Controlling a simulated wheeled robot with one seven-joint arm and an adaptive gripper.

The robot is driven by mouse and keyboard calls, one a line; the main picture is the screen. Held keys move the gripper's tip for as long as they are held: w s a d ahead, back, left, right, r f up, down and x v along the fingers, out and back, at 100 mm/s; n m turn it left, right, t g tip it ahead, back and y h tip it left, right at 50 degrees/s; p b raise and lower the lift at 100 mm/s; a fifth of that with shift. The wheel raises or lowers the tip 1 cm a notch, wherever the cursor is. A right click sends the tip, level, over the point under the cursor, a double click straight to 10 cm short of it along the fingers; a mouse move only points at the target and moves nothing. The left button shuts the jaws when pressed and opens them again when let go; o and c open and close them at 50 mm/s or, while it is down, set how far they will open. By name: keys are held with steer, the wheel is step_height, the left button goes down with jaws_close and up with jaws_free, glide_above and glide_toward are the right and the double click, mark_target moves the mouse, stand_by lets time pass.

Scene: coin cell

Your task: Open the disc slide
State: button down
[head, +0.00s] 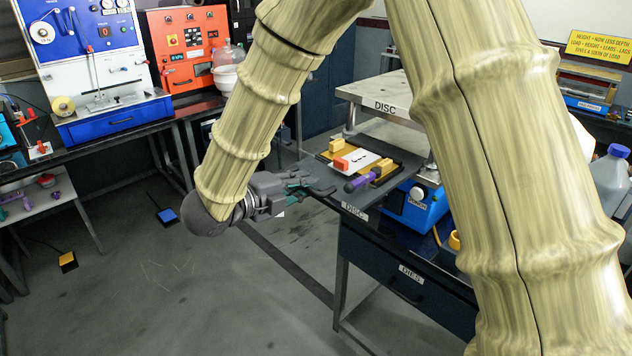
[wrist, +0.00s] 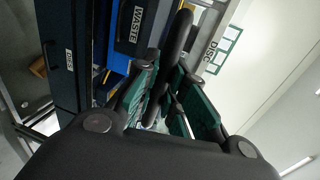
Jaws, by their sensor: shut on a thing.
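The disc slide appears to be the flat tray (head: 407,158) under the press plate labelled DISC (head: 385,98). The bar's join to the slide is hidden. I cannot tell how far the slide is out.
A blue box (head: 419,209) stands under the station; a blue WASTE box (wrist: 132,28) shows in the wrist view. A drawer labelled DIES (head: 408,280) lies below. My arm hides part of the station. Open floor (head: 190,285) lies left of the bench.

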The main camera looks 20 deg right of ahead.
steer(key=shift+s+a, duration=0.1)
steer(key=shift+a, duration=0.25)
steer(key=c, duration=1.5)
jaws_free()
steer(key=shift+o, duration=0.2)
steer(key=v, duration=1.2)
